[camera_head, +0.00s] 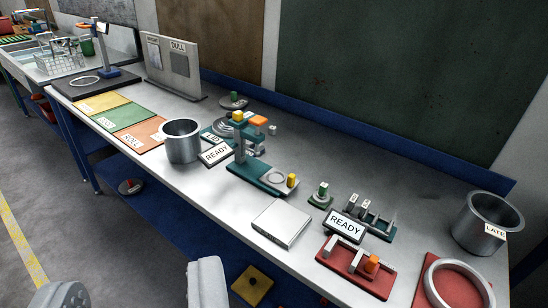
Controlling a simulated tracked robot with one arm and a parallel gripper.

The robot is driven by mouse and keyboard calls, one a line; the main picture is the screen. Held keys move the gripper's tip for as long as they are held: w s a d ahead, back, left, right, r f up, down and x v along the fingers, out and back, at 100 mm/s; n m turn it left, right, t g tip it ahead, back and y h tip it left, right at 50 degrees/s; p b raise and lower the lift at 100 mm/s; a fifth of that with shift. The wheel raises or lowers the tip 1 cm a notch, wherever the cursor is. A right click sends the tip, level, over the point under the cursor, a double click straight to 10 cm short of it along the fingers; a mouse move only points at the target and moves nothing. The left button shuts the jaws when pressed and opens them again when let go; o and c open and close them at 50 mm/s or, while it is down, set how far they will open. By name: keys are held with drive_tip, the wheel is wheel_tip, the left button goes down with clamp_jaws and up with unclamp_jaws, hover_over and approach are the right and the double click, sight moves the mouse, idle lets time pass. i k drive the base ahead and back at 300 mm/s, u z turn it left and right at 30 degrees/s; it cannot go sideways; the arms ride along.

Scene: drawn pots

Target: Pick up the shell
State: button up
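Two open grey metal shells, shaped like pots, stand upright on the long workbench. One shell (182,146) is left of the middle, just right of the coloured mats, and looks empty. The other shell (479,230) is at the far right and bears a LATE label. I cannot tell which one the task names. My gripper (136,288) shows at the bottom left as two grey fingertips set wide apart. It is open and empty, in front of the bench, apart from both shells.
The bench (335,177) holds a READY card (216,153), a teal stand (262,181), a silver box (281,224), a red block fixture (356,268) and a red mat with a ring (424,290). A dull/bright board (176,72) stands behind. Floor (90,205) is open at left.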

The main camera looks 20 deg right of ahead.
sight(486, 220)
drive_tip(key=z, duration=0.6)
drive_tip(key=i, duration=0.95)
drive_tip(key=z, duration=0.8)
drive_tip(key=i, duration=0.45)
drive_tip(key=z, duration=0.25)
drive_tip(key=k, duration=0.9)
drive_tip(key=z, duration=0.15)
drive_tip(key=i, duration=0.9)
drive_tip(key=u, duration=0.05)
